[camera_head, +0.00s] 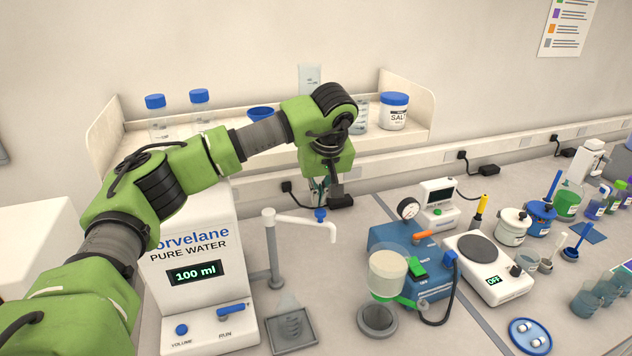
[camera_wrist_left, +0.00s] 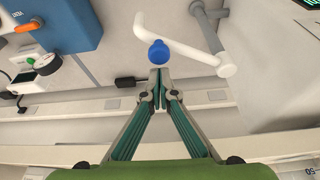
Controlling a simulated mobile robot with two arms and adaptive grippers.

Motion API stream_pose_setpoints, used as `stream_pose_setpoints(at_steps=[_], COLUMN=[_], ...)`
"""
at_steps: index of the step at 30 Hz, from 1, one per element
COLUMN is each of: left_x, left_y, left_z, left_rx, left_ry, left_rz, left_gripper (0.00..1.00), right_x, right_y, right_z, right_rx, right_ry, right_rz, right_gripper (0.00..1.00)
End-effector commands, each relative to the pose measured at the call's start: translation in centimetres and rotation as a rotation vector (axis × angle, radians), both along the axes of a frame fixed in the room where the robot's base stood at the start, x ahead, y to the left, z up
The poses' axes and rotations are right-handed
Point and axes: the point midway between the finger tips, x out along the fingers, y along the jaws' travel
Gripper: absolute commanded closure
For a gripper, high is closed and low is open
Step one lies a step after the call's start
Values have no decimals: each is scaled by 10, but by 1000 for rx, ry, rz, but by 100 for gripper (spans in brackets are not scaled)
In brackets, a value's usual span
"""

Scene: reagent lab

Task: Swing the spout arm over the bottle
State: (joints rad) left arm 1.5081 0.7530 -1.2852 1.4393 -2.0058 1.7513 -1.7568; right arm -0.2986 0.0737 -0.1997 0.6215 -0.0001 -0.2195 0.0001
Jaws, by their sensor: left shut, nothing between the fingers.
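The white spout arm (camera_head: 303,225) reaches right from its upright post (camera_head: 271,250) beside the water dispenser (camera_head: 195,270). A blue knob (camera_head: 320,214) sits near its outer end. In the wrist view the spout arm (camera_wrist_left: 188,48) and blue knob (camera_wrist_left: 158,52) lie just beyond my fingertips. A clear bottle or beaker (camera_head: 290,322) with graduation marks appears on the grey tray (camera_head: 278,348), left of and below the spout's outer end. My left gripper (camera_head: 319,197) is shut and empty, pointing down close to the knob; contact cannot be told. My right gripper is out of view.
A wall shelf (camera_head: 410,87) with bottles and a salt jar (camera_head: 394,110) stands behind. A blue pump unit (camera_head: 390,240), filter flask (camera_head: 388,275) and hotplate (camera_head: 482,258) stand to the right. Bench space between tray and flask is narrow but clear.

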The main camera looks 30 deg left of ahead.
Motion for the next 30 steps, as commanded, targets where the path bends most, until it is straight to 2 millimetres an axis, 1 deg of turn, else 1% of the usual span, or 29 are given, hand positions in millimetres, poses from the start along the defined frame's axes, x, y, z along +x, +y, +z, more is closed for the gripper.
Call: stream_pose_setpoints(at_steps=[16,20,23,26,30], left_x=[-3,-6,-8,-13,-21], left_y=[-2,-4,-5,-6,-10], left_z=[-1,-2,-2,-3,-4], left_rx=[0,0,0,0,1], left_ry=[1,1,0,1,-1], left_rz=[-16,-77,-154,-266,-278], left_gripper=[100,100,100,100,100], right_x=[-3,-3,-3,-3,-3], right_y=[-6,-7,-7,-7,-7], right_z=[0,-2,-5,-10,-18], right_rx=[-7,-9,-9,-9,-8], right_ry=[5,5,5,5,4], right_rz=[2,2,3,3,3], right_gripper=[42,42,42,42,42])
